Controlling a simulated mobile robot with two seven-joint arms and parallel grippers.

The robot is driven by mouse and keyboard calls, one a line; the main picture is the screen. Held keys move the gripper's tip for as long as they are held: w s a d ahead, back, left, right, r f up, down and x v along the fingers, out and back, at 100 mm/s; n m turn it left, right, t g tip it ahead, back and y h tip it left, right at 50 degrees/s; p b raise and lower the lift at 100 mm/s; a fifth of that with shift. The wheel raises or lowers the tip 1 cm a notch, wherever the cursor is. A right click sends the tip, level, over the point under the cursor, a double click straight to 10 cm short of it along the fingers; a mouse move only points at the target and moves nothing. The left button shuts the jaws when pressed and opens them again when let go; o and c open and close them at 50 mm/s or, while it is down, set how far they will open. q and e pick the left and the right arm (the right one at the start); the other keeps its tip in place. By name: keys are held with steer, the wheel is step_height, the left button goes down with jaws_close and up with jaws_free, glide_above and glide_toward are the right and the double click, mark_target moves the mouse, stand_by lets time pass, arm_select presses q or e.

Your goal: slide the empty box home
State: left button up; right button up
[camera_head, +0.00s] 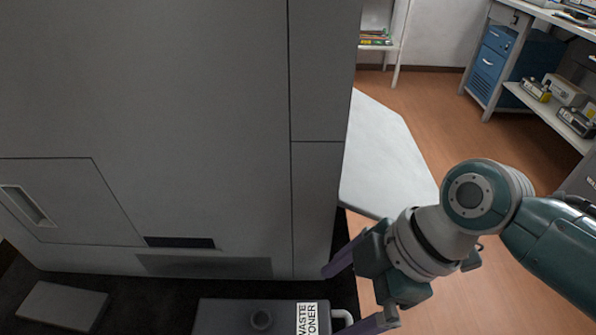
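A dark grey box (230,318) with a white WASTE TONER label (307,318) lies at the bottom of the view, in front of the large grey machine (190,100). It has a round port on top and a pale handle (343,316) at its right end. The frame cuts off its near side, and I cannot see whether it is empty. My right gripper (338,301) is open at the box's right end. Its two purple fingers are wide apart, one on the far side of the handle and one on the near side. My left gripper is out of view.
A dark slot (180,242) and a recessed panel (205,266) are low on the machine's face. A flat grey block (62,305) lies at bottom left. A pale side shelf (385,160) juts out right of the machine. Open brown floor and a workbench (550,95) lie beyond.

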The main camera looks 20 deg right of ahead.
mark_target(304, 322)
steer(key=b+x, duration=0.6)
steer(key=x, duration=0.2)
steer(key=shift+s+d+b, duration=0.1)
steer(key=shift+b, duration=0.2)
arm_select(q)
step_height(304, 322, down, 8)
steer(key=shift+b, duration=0.4)
arm_select(e)
steer(key=shift+a+f, duration=0.35)
steer(key=shift+f, duration=0.1)
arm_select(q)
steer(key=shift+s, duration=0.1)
arm_select(e)
jaws_close()
step_height(304, 322, up, 7)
steer(key=p, duration=0.7)
steer(key=shift+r, duration=0.15)
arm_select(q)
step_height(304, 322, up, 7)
